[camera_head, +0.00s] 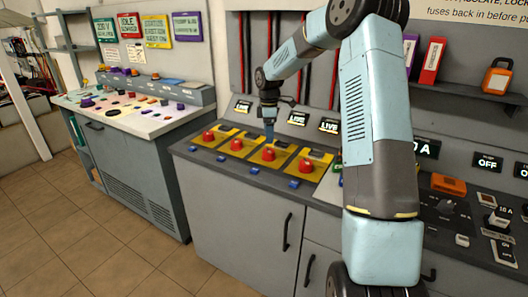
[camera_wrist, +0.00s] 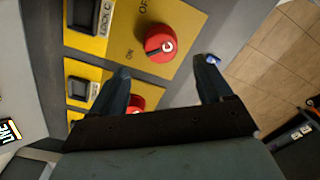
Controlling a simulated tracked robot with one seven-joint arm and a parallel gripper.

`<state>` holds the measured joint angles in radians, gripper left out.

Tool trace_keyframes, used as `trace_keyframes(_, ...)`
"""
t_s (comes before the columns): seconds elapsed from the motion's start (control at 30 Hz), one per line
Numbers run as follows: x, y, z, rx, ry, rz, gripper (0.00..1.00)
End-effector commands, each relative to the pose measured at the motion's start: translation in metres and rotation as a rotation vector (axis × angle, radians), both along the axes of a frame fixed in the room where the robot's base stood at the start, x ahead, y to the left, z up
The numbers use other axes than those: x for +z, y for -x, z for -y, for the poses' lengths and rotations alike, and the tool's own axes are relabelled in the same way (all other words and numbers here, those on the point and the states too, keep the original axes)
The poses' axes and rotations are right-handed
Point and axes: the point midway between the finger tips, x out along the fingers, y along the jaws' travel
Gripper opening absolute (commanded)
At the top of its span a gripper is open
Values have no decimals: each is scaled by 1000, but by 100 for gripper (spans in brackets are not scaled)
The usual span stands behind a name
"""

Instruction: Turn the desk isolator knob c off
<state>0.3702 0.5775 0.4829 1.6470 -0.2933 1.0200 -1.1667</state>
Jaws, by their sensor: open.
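Knob c (camera_wrist: 158,44) is a round red knob with a white C on a yellow plate. The plate reads ON and OFF beside it; I cannot tell clearly which mark the knob points to. My gripper (camera_wrist: 162,66) is open, with its two dark fingers apart and the knob just beyond the gap between their tips. Nothing is held. In the head view my gripper (camera_head: 268,132) hangs over the desk, just above and behind a red knob (camera_head: 269,154) in the row. Contact with the knob is not visible.
Other red knobs (camera_head: 237,145) on yellow plates stand close on both sides. A black switch marked LOCK C (camera_wrist: 83,14) is beside knob c. Small LIVE displays (camera_head: 298,118) line the panel behind. Blue tags (camera_head: 254,170) lie along the front edge.

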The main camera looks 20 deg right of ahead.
Motion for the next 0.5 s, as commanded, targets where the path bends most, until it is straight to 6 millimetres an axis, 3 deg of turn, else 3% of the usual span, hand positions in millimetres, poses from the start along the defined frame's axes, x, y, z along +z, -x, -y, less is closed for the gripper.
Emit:
trace_keyframes(0.3,-55,2,-1,1,-1,-3,79)
trace_keyframes(0.5,-75,2,-1,0,0,-1,79)
